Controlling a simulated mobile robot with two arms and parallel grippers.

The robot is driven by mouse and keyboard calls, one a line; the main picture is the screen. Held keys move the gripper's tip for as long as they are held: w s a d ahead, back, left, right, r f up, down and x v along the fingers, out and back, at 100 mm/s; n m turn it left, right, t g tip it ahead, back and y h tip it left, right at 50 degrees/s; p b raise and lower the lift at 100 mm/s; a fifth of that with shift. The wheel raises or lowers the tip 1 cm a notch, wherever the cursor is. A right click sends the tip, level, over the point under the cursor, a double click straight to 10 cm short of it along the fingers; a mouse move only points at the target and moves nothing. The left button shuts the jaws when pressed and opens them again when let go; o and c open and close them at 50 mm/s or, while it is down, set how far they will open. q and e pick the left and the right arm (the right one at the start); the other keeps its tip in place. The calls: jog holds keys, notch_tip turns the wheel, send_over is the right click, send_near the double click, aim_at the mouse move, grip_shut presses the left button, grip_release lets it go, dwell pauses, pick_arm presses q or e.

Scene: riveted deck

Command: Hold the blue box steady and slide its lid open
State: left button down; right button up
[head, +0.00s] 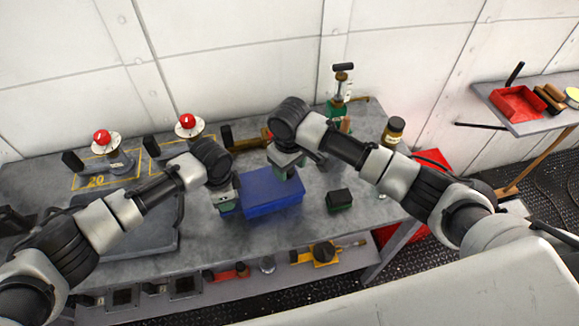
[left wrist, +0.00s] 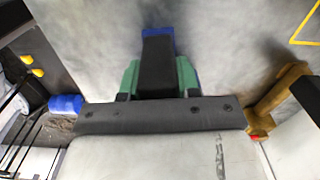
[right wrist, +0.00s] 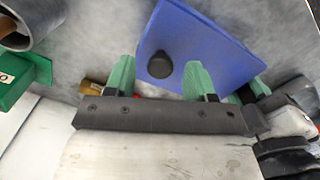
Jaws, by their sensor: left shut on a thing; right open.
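The blue box (head: 272,196) with its flat blue lid stands on the grey bench. My left gripper (head: 227,204) is at its left end. In the left wrist view a dark block (left wrist: 158,65) sits between the green fingers, with a little blue behind it; the jaws are shut on this part of the box. My right gripper (head: 287,170) is open over the back right part of the lid. In the right wrist view a dark round knob (right wrist: 159,64) on the lid (right wrist: 208,40) appears between the spread green fingertips. I cannot tell whether they touch it.
A small green block with a black top (head: 340,200) lies right of the box. Two red buttons (head: 187,122) stand behind on the left, and a dark tray (head: 140,243) lies at left. A jar (head: 394,130) stands at right. Bare bench lies in front of the box.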

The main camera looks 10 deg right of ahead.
jog(key=shift+f, duration=0.4)
jog(key=shift+c, duration=0.5)
grip_shut()
jog(key=w+d, duration=0.1)
jog(key=d, duration=0.9)
jog(key=shift+d, duration=0.15)
jog(key=shift+o, duration=0.5)
grip_release()
jog(key=shift+r, duration=0.1)
